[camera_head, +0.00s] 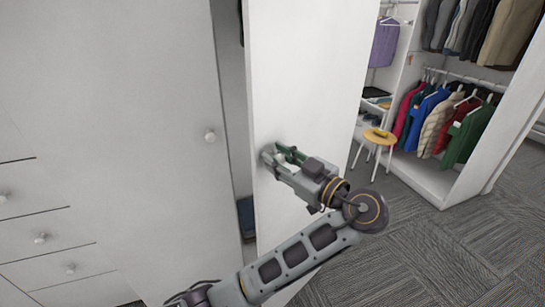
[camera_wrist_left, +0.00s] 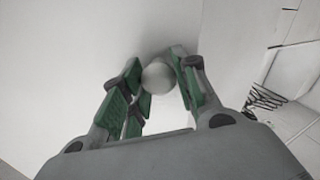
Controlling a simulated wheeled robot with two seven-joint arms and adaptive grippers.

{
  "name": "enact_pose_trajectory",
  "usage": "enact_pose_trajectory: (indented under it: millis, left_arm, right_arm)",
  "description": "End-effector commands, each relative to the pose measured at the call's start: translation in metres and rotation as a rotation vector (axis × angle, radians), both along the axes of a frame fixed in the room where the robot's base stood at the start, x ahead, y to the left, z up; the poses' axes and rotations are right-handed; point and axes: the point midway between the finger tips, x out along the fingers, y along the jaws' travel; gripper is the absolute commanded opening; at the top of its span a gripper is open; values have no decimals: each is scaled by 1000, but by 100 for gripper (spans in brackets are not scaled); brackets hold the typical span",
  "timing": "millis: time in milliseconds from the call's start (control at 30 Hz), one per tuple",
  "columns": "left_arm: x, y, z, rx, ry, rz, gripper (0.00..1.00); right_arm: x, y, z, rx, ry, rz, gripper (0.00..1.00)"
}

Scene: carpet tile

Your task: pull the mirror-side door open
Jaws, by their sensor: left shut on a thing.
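The white door (camera_head: 305,75) stands partly open, with a dark gap along its left edge into the wardrobe. My left gripper (camera_head: 277,153) is at the door's face, near its left edge. In the left wrist view, the round pale knob (camera_wrist_left: 158,77) of the door sits between the green-padded fingers of the left gripper (camera_wrist_left: 155,85). The fingers are shut on the knob. In the head view the gripper hides the knob. My right gripper is not in view.
A stool with a yellow seat (camera_head: 381,137) stands before an open wardrobe (camera_head: 430,178) of hanging clothes. Grey carpet (camera_head: 420,262) at the lower right is clear.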

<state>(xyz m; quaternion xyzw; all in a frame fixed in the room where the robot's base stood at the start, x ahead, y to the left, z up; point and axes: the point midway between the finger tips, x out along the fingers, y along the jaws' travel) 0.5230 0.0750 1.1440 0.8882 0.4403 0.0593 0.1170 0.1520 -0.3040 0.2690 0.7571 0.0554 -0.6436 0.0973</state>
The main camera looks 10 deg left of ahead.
Motion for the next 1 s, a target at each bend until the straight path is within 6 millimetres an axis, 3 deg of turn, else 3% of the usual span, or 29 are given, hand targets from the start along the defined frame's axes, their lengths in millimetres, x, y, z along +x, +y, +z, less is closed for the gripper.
enact_pose_trajectory:
  millis: [400, 433, 567, 1000]
  left_arm:
    - [-3, -4, 0, -2, 2, 7, 0]
    - [-3, -4, 0, -2, 2, 7, 34]
    - [-3, -4, 0, -2, 3, 7, 50]
    - [-3, -3, 2, -2, 2, 10, 52]
  right_arm:
    - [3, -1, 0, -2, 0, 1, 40]
    - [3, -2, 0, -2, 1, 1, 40]
    - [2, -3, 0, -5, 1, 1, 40]
    - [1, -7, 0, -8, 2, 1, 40]
